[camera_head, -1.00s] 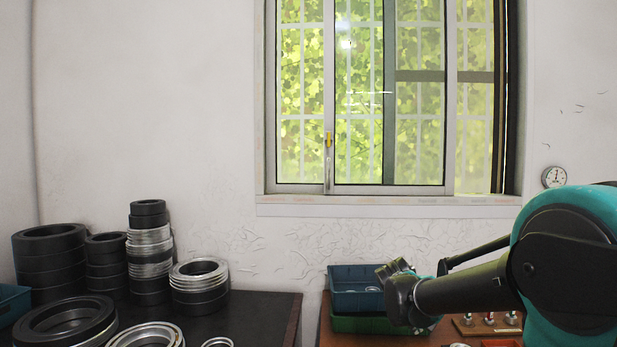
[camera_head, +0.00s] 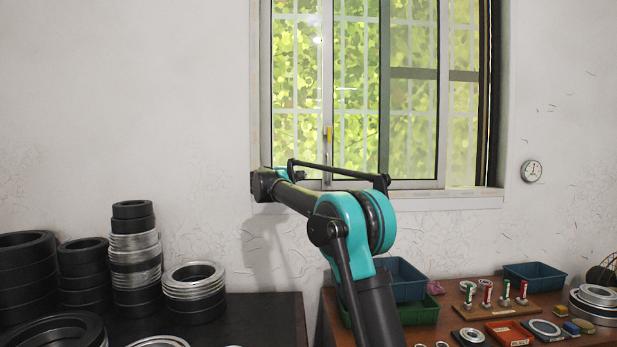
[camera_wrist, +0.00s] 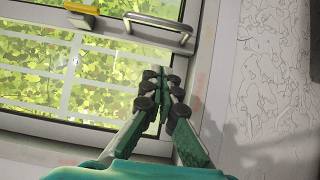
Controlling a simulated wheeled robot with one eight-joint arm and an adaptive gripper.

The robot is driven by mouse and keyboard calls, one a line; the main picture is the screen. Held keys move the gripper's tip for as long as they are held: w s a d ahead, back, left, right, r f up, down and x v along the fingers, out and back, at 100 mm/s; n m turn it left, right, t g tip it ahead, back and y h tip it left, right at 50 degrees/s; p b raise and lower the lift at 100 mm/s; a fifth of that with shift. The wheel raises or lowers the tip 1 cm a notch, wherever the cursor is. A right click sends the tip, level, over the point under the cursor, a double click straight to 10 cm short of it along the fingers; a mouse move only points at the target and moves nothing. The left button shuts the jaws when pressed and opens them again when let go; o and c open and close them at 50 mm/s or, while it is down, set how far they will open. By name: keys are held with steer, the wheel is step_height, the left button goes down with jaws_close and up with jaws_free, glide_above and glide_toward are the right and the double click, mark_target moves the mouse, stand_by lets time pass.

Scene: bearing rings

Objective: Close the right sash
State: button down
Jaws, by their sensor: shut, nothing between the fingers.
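The window's right sash (camera_head: 444,90) has a pale metal frame. Its right upright stands apart from the right jamb (camera_head: 495,100), with a strip of window between them. A yellow latch (camera_head: 327,132) sits on the upright at the sash's left; the latch also shows in the wrist view (camera_wrist: 82,9). In the wrist view a metal bar handle (camera_wrist: 158,28) is on the frame beside the latch. My gripper (camera_wrist: 160,78) is shut and empty, its tips below the handle and apart from it in the picture. In the head view my forearm hides part of the sill.
Stacks of bearing rings (camera_head: 135,250) stand on the dark table (camera_head: 260,315) at left. A blue bin (camera_head: 405,285), a green bin (camera_head: 420,313) and small parts are on the wooden table (camera_head: 450,303) at right. A round gauge (camera_head: 531,171) hangs on the wall.

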steer(key=w+d, duration=0.8)
steer(key=d, duration=0.1)
steer(key=shift+w+d, duration=0.15)
steer(key=shift+w, duration=0.05)
steer(key=shift+d+f, duration=0.1)
steer(key=shift+d, duration=0.05)
steer(key=d, duration=2.8)
steer(key=shift+d, duration=0.35)
